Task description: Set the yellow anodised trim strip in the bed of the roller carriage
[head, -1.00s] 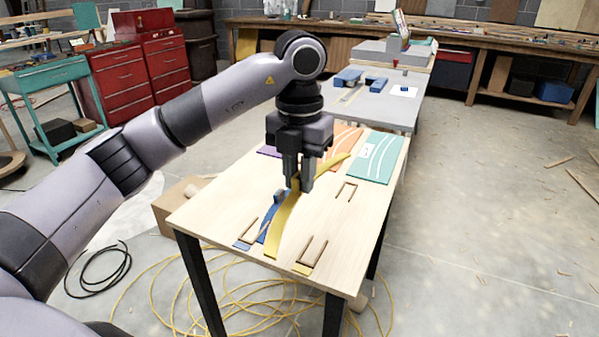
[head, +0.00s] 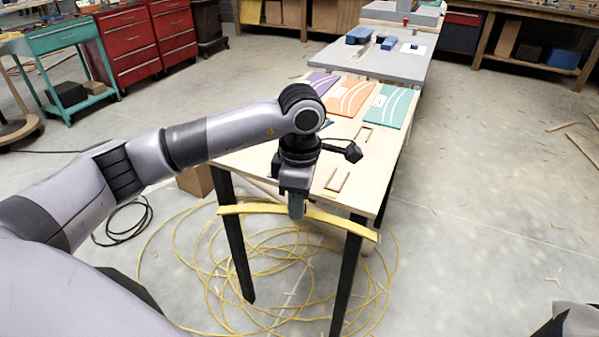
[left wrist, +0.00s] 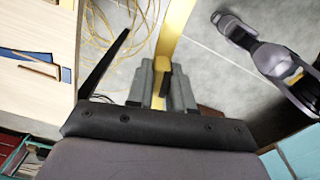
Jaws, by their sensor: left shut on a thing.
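My left gripper (head: 296,212) is shut on the yellow trim strip (head: 246,208), near the middle of its length. The strip is long, thin and slightly curved, and is held in the air by the near edge of the wooden table. In the left wrist view the strip (left wrist: 176,28) runs up from between the fingers (left wrist: 162,88), with the floor behind it. Blue blocks (head: 360,36) stand on the grey bench beyond the table; I cannot tell whether they belong to the roller carriage. My right gripper is not clearly seen.
The wooden table (head: 355,200) carries purple, orange and teal panels (head: 391,104) at its far end and small wooden frames (head: 338,180). The grey bench (head: 400,68) adjoins it behind. Yellow cable (head: 270,290) lies coiled on the floor. Floor to the right is mostly open.

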